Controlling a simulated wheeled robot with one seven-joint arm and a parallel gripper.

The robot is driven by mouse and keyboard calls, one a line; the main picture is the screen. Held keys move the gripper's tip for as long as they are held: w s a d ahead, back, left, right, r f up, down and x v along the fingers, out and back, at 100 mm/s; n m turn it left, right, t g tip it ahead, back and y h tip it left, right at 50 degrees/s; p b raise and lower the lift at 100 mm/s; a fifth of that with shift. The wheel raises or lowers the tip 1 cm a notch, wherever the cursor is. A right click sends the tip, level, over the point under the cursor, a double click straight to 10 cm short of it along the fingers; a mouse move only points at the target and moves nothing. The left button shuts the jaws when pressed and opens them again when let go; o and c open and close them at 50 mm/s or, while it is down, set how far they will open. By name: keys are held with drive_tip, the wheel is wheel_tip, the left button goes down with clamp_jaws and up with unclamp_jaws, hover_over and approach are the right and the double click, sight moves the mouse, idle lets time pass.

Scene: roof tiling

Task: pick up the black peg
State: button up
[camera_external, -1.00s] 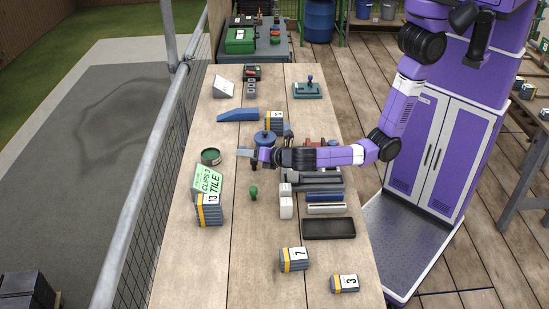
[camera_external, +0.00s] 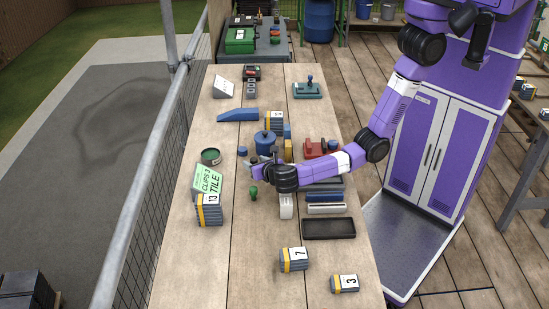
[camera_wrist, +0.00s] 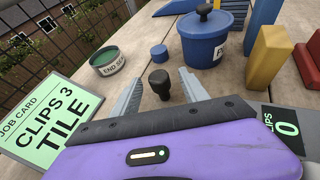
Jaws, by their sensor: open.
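The black peg (camera_wrist: 159,80) stands upright on the table in the wrist view, with a round knob on top. My gripper (camera_wrist: 160,76) is open, with one finger on each side of the peg in this view. A gap shows on both sides, and I cannot tell how far down the fingers reach. In the external view my gripper (camera_external: 256,161) is over the left-middle of the table, and the peg there is too small or hidden to make out. A green peg (camera_external: 253,192) stands just in front of it.
A green tin (camera_wrist: 108,60) and the job card (camera_wrist: 42,122) are at left. A blue lidded pot (camera_wrist: 205,42), a small blue cylinder (camera_wrist: 159,52) and a yellow block (camera_wrist: 268,58) stand beyond. A black tray (camera_external: 328,228) and numbered tile stacks (camera_external: 293,260) lie nearer.

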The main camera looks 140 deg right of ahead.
sight(251, 160)
drive_tip(key=x, duration=0.4)
drive_tip(key=shift+d, duration=0.2)
clamp_jaws()
